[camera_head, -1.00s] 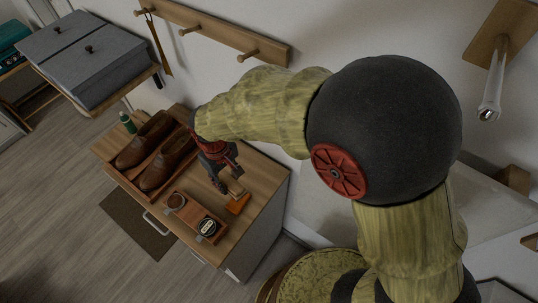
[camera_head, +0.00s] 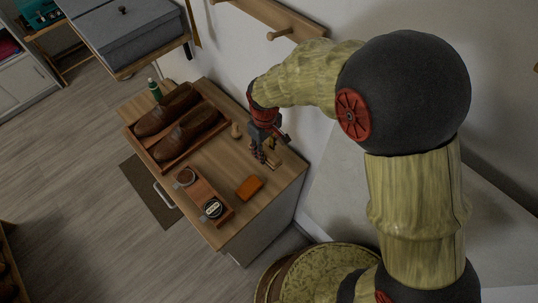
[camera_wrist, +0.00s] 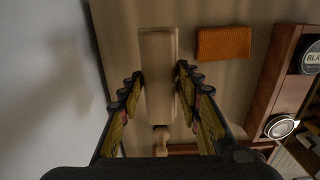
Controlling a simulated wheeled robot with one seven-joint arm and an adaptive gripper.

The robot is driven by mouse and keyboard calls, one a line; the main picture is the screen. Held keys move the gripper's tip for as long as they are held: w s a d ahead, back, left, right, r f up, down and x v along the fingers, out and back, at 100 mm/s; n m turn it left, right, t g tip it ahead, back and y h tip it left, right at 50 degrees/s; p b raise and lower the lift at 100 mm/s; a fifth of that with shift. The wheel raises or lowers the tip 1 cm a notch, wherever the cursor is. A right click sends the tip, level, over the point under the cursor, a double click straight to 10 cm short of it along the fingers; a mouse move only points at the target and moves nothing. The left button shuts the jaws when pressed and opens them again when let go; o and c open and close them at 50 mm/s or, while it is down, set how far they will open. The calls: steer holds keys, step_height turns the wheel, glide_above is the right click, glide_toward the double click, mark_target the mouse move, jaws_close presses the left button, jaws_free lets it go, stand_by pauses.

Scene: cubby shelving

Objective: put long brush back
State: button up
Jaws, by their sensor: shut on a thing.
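The long brush (camera_wrist: 158,80) appears in the wrist view as a pale wooden block lying lengthwise between my fingers. My gripper (camera_wrist: 160,85) is shut on its sides. In the head view my gripper (camera_head: 262,155) is over the back right part of the cabinet top, close to the wall, and the brush (camera_head: 273,161) shows only in part beside the fingers. A rounded pale wooden knob (camera_wrist: 160,140) lies in line with the brush; I cannot tell whether it is joined to it. Whether the brush touches the cabinet top is unclear.
An orange block (camera_head: 249,187) lies beside the brush. A wooden holder (camera_head: 211,193) with round tins is at the front edge. Brown shoes (camera_head: 188,132) sit in a tray at left, with a green bottle (camera_head: 155,90) behind. A peg rail (camera_head: 262,14) is on the wall above.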

mark_target(269, 154)
steer(key=shift+w+d+f, duration=0.35)
steer(key=shift+w+f, duration=0.15)
steer(key=shift+f, duration=0.25)
steer(key=shift+w+d+f+b, duration=0.15)
steer(key=shift+f+b, duration=0.55)
steer(key=shift+f, duration=1)
steer(key=shift+f, duration=0.1)
steer(key=shift+f, duration=0.1)
steer(key=o, duration=0.9)
steer(key=shift+o, duration=0.6)
step_height(269, 154, up, 12)
steer(key=p, duration=0.2)
steer(key=shift+r+p, duration=0.2)
steer(key=shift+p, duration=0.2)
